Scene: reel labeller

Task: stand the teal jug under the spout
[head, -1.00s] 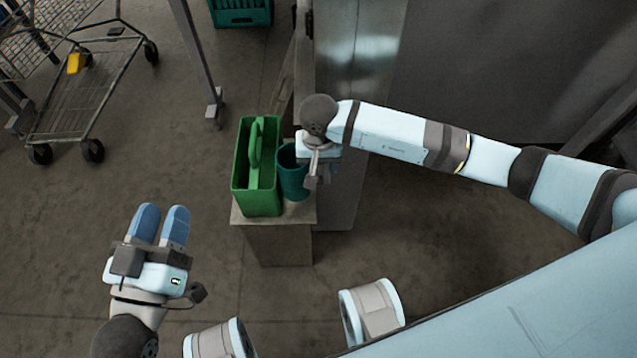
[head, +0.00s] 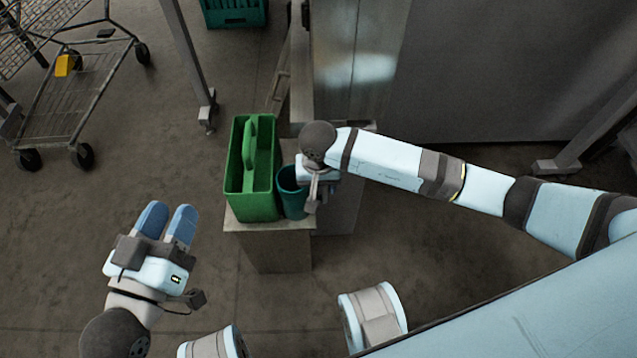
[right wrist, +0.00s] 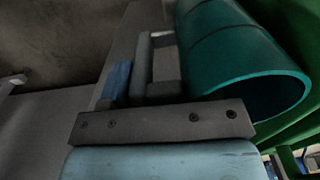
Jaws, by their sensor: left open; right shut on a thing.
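The teal jug (head: 290,192) stands upright on the front stand (head: 270,238), close beside the green caddy. In the right wrist view the jug (right wrist: 235,60) fills the upper right, with its round rim toward me. My right gripper (head: 314,192) is at the jug's right side and shut on it; the exact grip is partly hidden by my wrist. The fingers show beside the jug in the right wrist view (right wrist: 145,65). My left gripper (head: 168,212) is open and empty, over the floor at the lower left. I cannot make out a spout in these views.
The green caddy (head: 240,165) with a central handle takes up the left of the stand top. A grey metal cabinet (head: 352,70) rises behind. A wire trolley (head: 70,105) and a post (head: 190,60) stand at left. A green crate (head: 235,12) is at the back. The floor front left is clear.

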